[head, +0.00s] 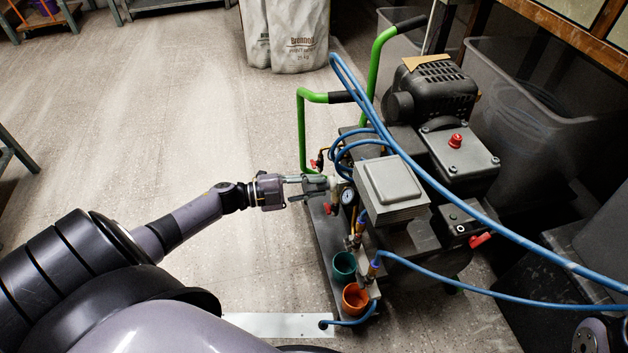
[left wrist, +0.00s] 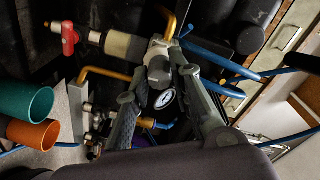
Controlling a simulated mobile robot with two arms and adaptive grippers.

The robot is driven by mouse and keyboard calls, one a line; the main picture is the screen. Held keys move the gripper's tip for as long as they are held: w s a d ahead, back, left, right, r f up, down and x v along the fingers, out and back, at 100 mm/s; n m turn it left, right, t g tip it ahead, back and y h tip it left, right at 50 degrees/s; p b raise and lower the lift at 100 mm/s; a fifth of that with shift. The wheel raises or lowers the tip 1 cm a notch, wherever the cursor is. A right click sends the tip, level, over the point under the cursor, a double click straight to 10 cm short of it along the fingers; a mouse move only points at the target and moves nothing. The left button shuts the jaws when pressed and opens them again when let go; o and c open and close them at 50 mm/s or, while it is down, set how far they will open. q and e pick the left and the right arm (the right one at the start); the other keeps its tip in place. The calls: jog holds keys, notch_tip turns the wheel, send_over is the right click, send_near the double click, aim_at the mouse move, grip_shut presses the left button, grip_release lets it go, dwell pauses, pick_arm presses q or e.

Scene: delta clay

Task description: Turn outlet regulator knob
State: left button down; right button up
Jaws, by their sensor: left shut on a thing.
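The outlet regulator knob (head: 315,184) is a dark grey cylinder on the side of the compressor cart facing my left arm. My left gripper (head: 306,189) reaches it from the left and is shut on it. In the left wrist view the rounded grey knob (left wrist: 159,72) sits between the two fingers. The round white pressure gauge (head: 347,196) is just beside the knob; it also shows in the left wrist view (left wrist: 164,99). The knob's rotation angle cannot be read. My right gripper is out of view.
The cart carries a grey motor (head: 435,90), a green handle frame (head: 302,130) and blue hoses (head: 440,175). A red valve handle (left wrist: 70,38) is near the knob. A teal cup (head: 344,264) and an orange cup (head: 355,298) are at the front. Floor left is clear.

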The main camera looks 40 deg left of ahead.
pick_arm(q)
jog(key=shift+m, duration=3)
jog(key=c, duration=1.4)
grip_release()
jog(key=shift+s, duration=0.1)
jog(key=v, duration=1.2)
jog(key=shift+d, duration=0.1)
